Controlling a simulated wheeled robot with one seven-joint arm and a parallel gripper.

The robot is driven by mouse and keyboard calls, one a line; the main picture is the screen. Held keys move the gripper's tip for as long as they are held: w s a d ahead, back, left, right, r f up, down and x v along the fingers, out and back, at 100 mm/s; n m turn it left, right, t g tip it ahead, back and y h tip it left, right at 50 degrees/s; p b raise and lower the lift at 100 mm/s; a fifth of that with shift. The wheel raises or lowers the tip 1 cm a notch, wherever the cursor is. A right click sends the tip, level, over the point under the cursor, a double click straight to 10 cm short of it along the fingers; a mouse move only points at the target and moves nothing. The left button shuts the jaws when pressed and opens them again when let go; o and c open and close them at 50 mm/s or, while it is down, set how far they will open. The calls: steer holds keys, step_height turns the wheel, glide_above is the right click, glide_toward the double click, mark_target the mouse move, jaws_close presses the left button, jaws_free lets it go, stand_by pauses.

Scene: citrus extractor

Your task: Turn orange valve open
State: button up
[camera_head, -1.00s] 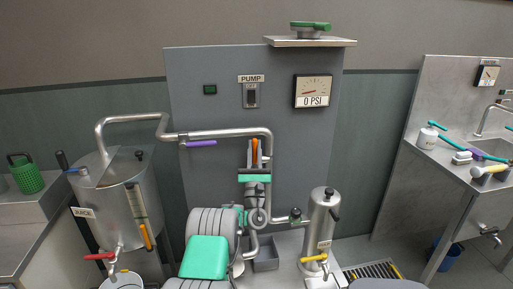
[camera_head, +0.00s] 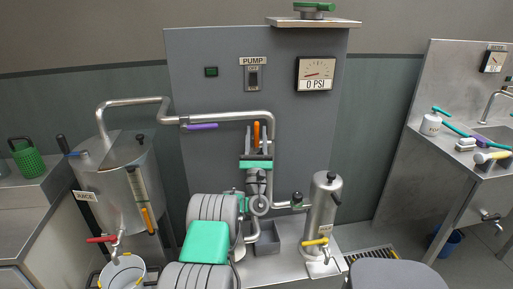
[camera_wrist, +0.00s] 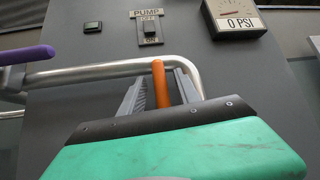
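The orange valve handle (camera_head: 256,133) stands upright just below the right-hand bend of the steel pipe on the grey panel. In the wrist view the orange handle (camera_wrist: 161,84) shows between my two fingers. My gripper (camera_head: 257,136), with its green body below, points up at the handle, one finger on each side of it. The fingers (camera_wrist: 159,82) are spread apart, with narrow gaps beside the handle, so the gripper looks open. I cannot tell how far the handle lies in depth between the fingers. The valve's lower part is hidden behind my gripper.
The steel pipe (camera_head: 225,118) with a purple handle (camera_head: 202,126) runs above and left. A juice tank (camera_head: 122,190) stands left and a steel cylinder (camera_head: 322,210) right. The pump switch (camera_head: 253,78) and gauge (camera_head: 316,73), reading 0 PSI, are above on the panel.

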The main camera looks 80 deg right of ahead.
mark_target(256, 136)
steer(key=b+v, duration=0.5)
steer(key=shift+a+f, duration=0.1)
steer(key=shift+f, duration=0.35)
steer(key=shift+s+a+f+b, duration=0.15)
steer(key=shift+a+f+b, duration=0.15)
steer(key=shift+a, duration=0.2)
